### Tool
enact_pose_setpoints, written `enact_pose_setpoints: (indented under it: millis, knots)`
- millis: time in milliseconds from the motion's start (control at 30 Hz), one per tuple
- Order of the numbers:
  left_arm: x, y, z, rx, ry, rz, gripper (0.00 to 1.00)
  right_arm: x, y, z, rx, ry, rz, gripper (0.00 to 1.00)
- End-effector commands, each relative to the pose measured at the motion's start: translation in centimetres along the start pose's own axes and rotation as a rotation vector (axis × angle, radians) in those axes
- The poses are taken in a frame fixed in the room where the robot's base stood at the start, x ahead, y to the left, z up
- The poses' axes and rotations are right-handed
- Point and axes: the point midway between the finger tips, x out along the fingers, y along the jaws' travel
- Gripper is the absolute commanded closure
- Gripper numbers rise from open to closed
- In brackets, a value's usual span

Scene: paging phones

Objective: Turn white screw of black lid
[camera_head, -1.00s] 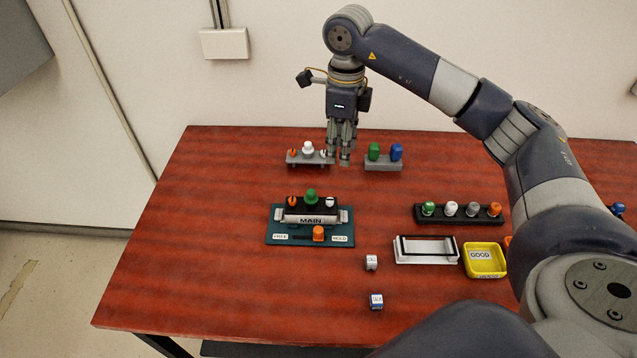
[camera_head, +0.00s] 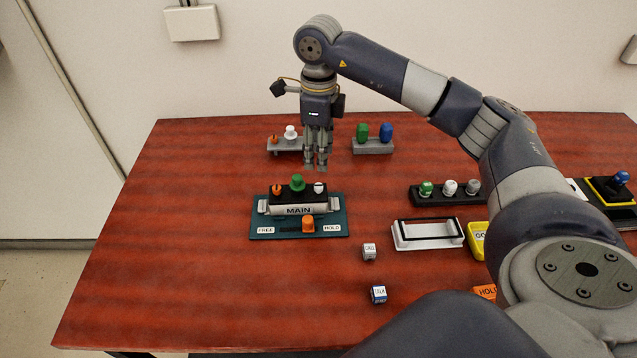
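The black lid (camera_head: 287,197) sits on the box marked MAIN, on a teal base. It carries an orange screw (camera_head: 277,189) at left, a green knob (camera_head: 297,183) in the middle and the white screw (camera_head: 319,188) at right. The white screw stands upright and is not touched. My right gripper (camera_head: 316,168) points down, just above and behind the white screw in the picture. Its fingers are close together, and their opening is too small to judge. No held object shows. My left gripper is not in view.
A grey rack (camera_head: 283,150) with orange and white screws stands behind, partly hidden by my gripper. Another grey rack (camera_head: 372,147) holds green and blue pieces. At right are a black rack (camera_head: 417,194), a white frame (camera_head: 426,248) and a yellow tray (camera_head: 475,241). The left table is clear.

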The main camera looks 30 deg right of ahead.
Motion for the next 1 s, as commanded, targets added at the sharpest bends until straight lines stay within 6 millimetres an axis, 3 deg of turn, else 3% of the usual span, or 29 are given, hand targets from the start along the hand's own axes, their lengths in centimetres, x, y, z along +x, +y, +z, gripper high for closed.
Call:
enact_pose_setpoints:
  millis: [133,500,900,1000]
  knots:
    - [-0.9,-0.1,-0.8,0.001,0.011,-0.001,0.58,2.6,0.1,-0.1,0.0,0.005,0.004,0.62]
    - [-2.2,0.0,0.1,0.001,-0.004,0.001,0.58,8.5,0.0,-0.1,0.001,0.003,0.001,0.62]
    - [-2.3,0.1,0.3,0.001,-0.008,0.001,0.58,9.4,0.0,0.0,0.0,0.0,-0.001,0.62]
    - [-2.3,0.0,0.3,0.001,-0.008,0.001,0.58,9.4,0.0,0.0,0.0,0.0,-0.001,0.83]
